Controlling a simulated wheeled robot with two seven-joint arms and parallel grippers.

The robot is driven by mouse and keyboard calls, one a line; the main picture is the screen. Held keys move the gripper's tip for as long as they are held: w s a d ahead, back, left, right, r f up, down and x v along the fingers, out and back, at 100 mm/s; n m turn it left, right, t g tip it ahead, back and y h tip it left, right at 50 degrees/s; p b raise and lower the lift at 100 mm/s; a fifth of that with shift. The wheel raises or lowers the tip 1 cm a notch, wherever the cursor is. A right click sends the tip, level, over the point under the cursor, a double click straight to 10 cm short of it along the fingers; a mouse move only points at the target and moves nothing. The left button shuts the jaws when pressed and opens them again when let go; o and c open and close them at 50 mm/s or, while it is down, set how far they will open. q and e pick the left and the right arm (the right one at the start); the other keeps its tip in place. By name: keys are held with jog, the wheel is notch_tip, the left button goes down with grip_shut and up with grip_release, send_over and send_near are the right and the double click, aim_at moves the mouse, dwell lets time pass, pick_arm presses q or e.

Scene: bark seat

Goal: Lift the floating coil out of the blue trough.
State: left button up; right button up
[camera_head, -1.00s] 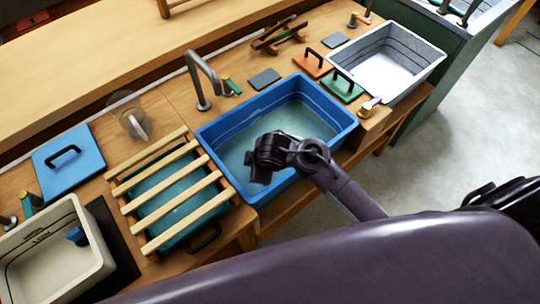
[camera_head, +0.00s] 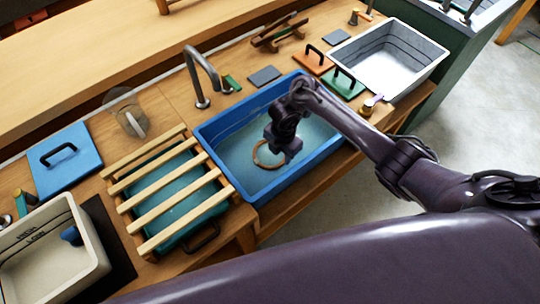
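The blue trough (camera_head: 212,152) holds pale greenish water. A thin brown ring, the coil (camera_head: 255,153), shows at the water in the trough's middle-left part. My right gripper (camera_head: 290,155) points down over the trough, just right of the coil. It overlaps the coil's right edge in the picture, and I cannot tell whether they touch. The fingers are dark and small, so their opening cannot be made out. My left gripper is not in view.
A slatted wooden rack (camera_head: 172,205) over a teal tub is left of the trough. A tap (camera_head: 200,75) stands behind it. A white basin (camera_head: 412,62), lidded boards and a beige basin (camera_head: 90,250) stand further along the bench.

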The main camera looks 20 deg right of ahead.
aim_at(282, 162)
jog(key=f, duration=0.3)
jog(key=shift+s+f, duration=0.25)
jog(key=shift+f, duration=0.05)
grip_shut()
jog(key=shift+r, duration=0.1)
